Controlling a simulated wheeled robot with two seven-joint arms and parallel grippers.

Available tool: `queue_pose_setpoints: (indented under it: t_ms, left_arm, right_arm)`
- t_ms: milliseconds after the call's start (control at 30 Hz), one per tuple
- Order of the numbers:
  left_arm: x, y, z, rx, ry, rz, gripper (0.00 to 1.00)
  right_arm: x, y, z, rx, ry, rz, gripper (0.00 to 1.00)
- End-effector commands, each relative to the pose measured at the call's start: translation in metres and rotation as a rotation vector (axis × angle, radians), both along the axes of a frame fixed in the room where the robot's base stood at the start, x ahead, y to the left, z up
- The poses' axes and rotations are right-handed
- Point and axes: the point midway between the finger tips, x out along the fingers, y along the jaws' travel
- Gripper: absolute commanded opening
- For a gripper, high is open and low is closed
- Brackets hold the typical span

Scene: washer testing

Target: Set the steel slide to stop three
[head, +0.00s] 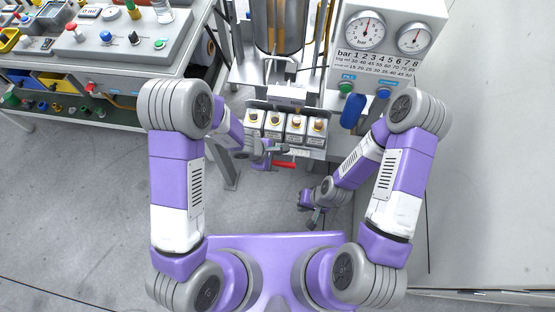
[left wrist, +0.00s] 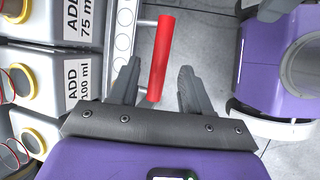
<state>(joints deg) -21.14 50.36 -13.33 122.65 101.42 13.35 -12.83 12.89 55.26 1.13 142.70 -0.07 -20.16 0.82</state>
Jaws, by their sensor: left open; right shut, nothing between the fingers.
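A red bar handle (left wrist: 160,57) on short pale rods stands beside a pale strip with round holes (left wrist: 123,40), which may be the steel slide. The handle also shows in the head view (head: 285,165), at the front edge of the dosing unit. My left gripper (left wrist: 158,67) is open, with one finger on each side of the handle's near end and gaps showing. In the head view my left gripper (head: 273,154) is just left of the handle. My right gripper (head: 314,216) is shut and empty, low and to the right. Stop numbers cannot be read.
Several white boxes (left wrist: 48,76) with "ADD" labels stand left of the strip. A gauge panel (head: 388,40) with blue and green knobs stands at the right. A cluttered bench (head: 110,50) is at the left. Grey floor is clear below.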

Motion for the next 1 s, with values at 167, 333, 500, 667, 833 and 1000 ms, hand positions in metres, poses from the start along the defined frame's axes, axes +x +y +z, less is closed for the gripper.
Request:
queue_pose_setpoints:
  t_ms: [167, 333, 500, 667, 833, 1000]
  left_arm:
    - [-0.004, 0.013, 0.031, 0.0, 0.0, 0.001, 0.48]
    - [-0.007, 0.018, 0.041, 0.001, 0.0, 0.001, 0.48]
    - [-0.008, 0.019, 0.041, 0.001, 0.001, 0.0, 0.48]
    - [-0.008, 0.019, 0.041, 0.001, 0.001, 0.0, 0.48]
    - [-0.008, 0.019, 0.041, 0.001, 0.001, 0.0, 0.48]
    - [-0.011, 0.023, 0.038, 0.013, 0.007, -0.017, 0.48]
  right_arm:
    - [0.0, 0.0, 0.018, 0.0, 0.0, 0.0, 0.0]
    - [0.0, 0.0, 0.024, 0.0, 0.0, 0.0, 0.0]
    - [0.0, 0.0, 0.023, 0.0, 0.0, 0.0, 0.0]
    - [0.0, 0.0, 0.023, 0.0, 0.0, 0.0, 0.0]
    - [0.0, 0.0, 0.023, 0.0, 0.0, 0.0, 0.0]
    - [0.0, 0.0, 0.024, 0.0, 0.0, 0.0, 0.0]
